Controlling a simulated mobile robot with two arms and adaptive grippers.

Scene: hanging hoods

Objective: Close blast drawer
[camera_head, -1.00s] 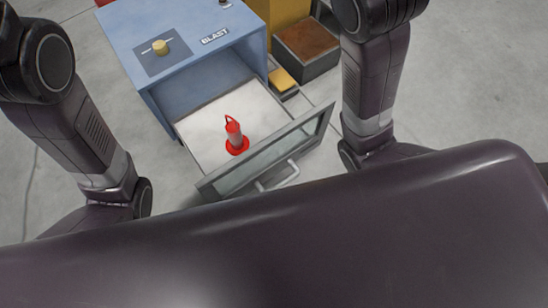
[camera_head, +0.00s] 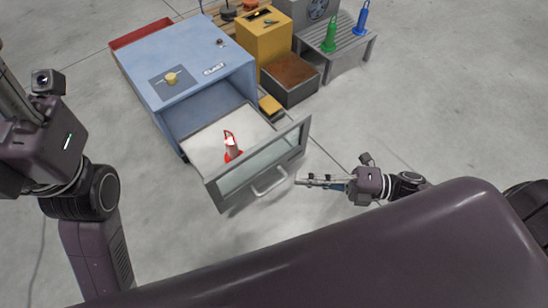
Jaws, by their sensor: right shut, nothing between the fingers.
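The blue blast cabinet (camera_head: 190,62) stands at the upper left middle, with a knob (camera_head: 171,78) on its top. Its drawer (camera_head: 203,147) is pulled out toward me. The drawer front is a grey frame with a glass pane (camera_head: 262,165) and a bar handle (camera_head: 270,183). A red and white hood-like piece (camera_head: 232,148) stands on the drawer floor. My right gripper (camera_head: 300,181) is shut and empty, just right of the handle, pointing left; I cannot tell whether it touches. My left arm is at the left edge; its fingers are not visible.
A yellow box (camera_head: 264,40), a brown-topped box (camera_head: 290,72) and a small yellow block (camera_head: 270,105) stand right of the cabinet. A grey bench (camera_head: 345,58) holds a green lantern-like piece (camera_head: 331,32) and a blue one (camera_head: 362,18).

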